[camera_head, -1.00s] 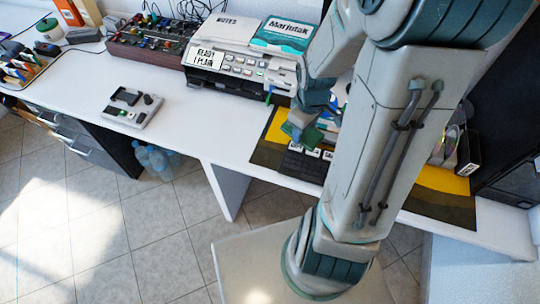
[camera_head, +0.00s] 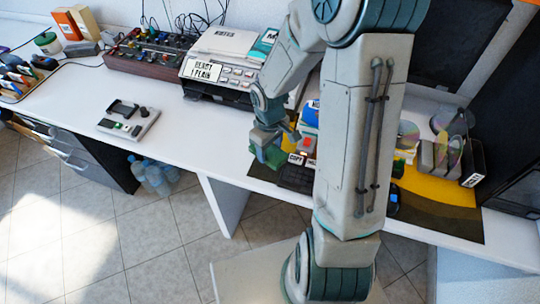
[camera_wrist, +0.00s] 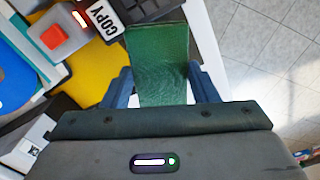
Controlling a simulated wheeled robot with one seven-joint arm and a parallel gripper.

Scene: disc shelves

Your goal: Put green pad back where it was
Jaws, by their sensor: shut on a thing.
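The green pad (camera_wrist: 158,62) is a flat dark green rectangle held between the blue fingers of my gripper (camera_wrist: 160,88) in the wrist view. In the head view, the green pad (camera_head: 272,157) hangs from my gripper (camera_head: 270,143) over the desk's front edge, left of the dark keypad. My gripper is shut on it. My arm hides part of the desk behind it.
Beside the pad are a keypad with a COPY label (camera_wrist: 103,18) and a red button (camera_wrist: 54,37). A printer (camera_head: 218,68) stands behind. A grey device (camera_head: 128,118) sits further left on the white desk (camera_head: 185,135), with clear desktop between. Discs (camera_head: 407,135) stand right of my arm.

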